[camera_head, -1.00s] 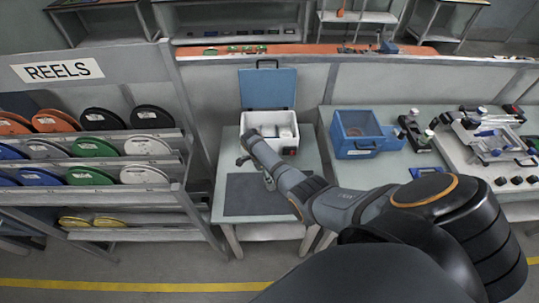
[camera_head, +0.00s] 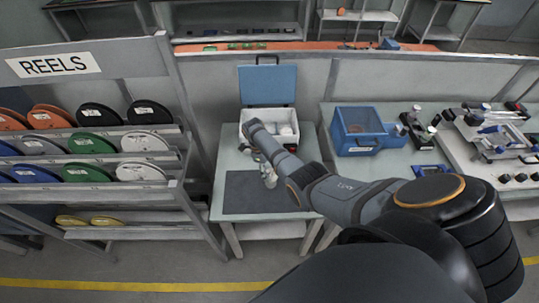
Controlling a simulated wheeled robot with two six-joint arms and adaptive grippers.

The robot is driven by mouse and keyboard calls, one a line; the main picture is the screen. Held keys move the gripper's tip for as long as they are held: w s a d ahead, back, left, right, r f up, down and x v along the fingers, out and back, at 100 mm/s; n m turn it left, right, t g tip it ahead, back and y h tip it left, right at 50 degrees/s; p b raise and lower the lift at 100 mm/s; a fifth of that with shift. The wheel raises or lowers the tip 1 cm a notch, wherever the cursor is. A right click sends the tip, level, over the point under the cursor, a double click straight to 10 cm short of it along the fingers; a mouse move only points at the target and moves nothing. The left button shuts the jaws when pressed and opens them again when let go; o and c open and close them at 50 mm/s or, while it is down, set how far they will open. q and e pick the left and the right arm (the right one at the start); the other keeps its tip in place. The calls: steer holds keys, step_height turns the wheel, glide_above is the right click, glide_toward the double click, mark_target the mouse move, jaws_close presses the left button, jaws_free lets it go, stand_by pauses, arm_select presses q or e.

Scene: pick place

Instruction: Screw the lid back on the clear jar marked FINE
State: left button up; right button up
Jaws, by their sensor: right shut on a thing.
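My right arm reaches from the lower right to the small table. Its gripper (camera_head: 265,167) points down above the dark grey mat (camera_head: 237,196). It is shut on a small pale thing (camera_head: 270,181), which shows over the mat. The thing is too small to tell whether it is the jar or its lid, and no FINE marking can be read. A white box (camera_head: 296,141) with its blue lid (camera_head: 268,87) raised stands behind the mat. Pale round items (camera_head: 286,130) lie in it, partly hidden by my arm. My left gripper is not in view.
A rack of reels (camera_head: 95,140) stands close on the left. A blue open bin (camera_head: 357,146) and several tools and fixtures (camera_head: 495,133) are on the right bench. The left part of the mat is clear. A partition rises behind the table.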

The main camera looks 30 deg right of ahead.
steer(key=shift+d+f+m, duration=0.1)
steer(key=shift+f+m, duration=0.05)
steer(key=shift+m, duration=0.55)
steer(key=shift+m+y, duration=0.3)
steer(key=shift+m, duration=0.2)
steer(key=shift+d+m+g+y+b, duration=0.1)
steer(key=shift+m+g+y+b, duration=0.25)
steer(key=shift+m, duration=1.65)
steer(key=o, duration=1)
steer(key=shift+c, duration=1.2)
